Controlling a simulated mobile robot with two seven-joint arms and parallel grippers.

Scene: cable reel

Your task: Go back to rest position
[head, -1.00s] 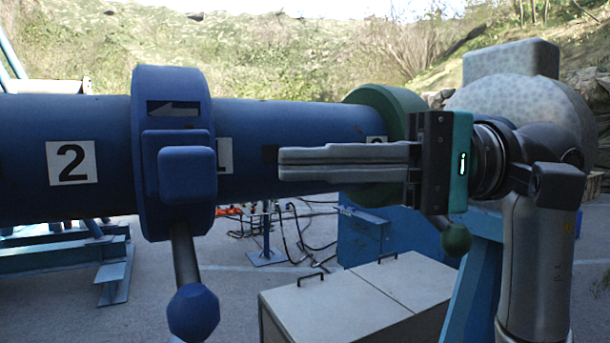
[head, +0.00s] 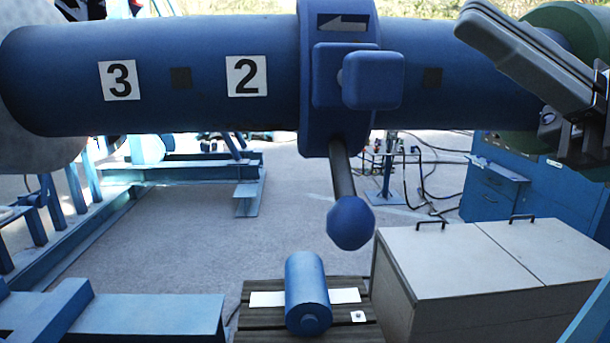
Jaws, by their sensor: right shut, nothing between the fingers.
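My right gripper (head: 478,22) is at the upper right of the head view, its grey fingers together with nothing between them. The fingers point up and to the left, in front of the right part of the blue horizontal tube (head: 210,85). A blue collar (head: 312,130) with an arrow plate sits around the tube, and a handle with a blue knob (head: 350,222) hangs from it. A green ring (head: 575,20) at the right end is partly hidden by my gripper. My left gripper is out of view.
A small blue cylinder (head: 305,285) lies on a slatted wooden surface (head: 255,325) below. A grey box with two handles (head: 480,265) stands at the lower right, near a blue cabinet (head: 490,190). Blue steel frames fill the left. Open floor (head: 230,225) lies between.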

